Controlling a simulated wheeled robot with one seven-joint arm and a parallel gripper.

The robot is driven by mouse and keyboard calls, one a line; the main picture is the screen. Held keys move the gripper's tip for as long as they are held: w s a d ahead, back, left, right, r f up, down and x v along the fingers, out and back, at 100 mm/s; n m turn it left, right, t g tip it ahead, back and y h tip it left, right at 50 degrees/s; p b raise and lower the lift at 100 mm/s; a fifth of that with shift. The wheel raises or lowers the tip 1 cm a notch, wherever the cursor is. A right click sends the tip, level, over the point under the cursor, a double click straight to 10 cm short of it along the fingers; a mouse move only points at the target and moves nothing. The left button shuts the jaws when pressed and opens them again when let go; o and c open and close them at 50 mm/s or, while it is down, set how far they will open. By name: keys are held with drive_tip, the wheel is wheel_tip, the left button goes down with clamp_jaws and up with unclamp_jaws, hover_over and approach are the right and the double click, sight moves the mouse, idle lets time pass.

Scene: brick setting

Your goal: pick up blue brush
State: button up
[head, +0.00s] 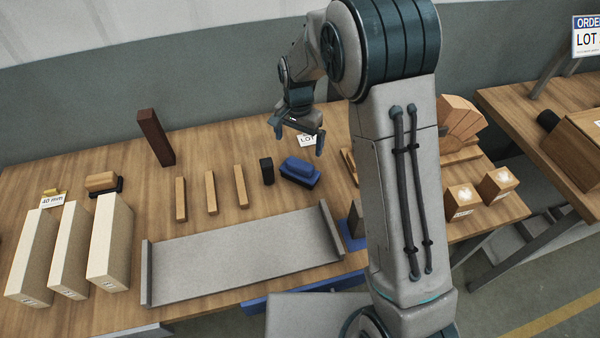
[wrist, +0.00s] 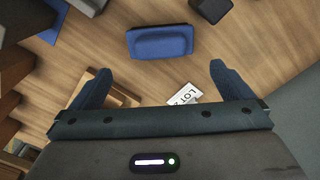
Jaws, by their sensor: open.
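The blue brush (head: 299,169) lies on the wooden table, with a blue top and a dark underside. It also shows at the upper middle of the wrist view (wrist: 160,42), ahead of my fingers. My gripper (head: 298,138) is above the table, a little beyond the brush in the head view.
A small black block (head: 266,171) stands just left of the brush. A white LOT card (head: 307,141) lies near my gripper. A grey tray (head: 240,262) lies in front, and wooden strips (head: 211,193) stand to the left. A tall dark brown block (head: 155,138) stands at the back.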

sight(300, 163)
wheel_tip(300, 163, down, 6)
drive_tip(key=b, duration=0.3)
drive_tip(key=shift+r, duration=0.1)
drive_tip(key=shift+w+d+f+b, duration=0.1)
drive_tip(key=shift+w+f+b, duration=0.1)
drive_tip(key=shift+f+b, duration=0.8)
drive_tip(key=shift+w+d+f+b, duration=0.15)
drive_tip(key=shift+f+b, duration=0.25)
drive_tip(key=shift+f, duration=1.2)
drive_tip(key=c, duration=1.2)
drive_tip(key=shift+r, duration=0.15)
wheel_tip(300, 163, up, 10)
drive_tip(key=p, duration=0.6)
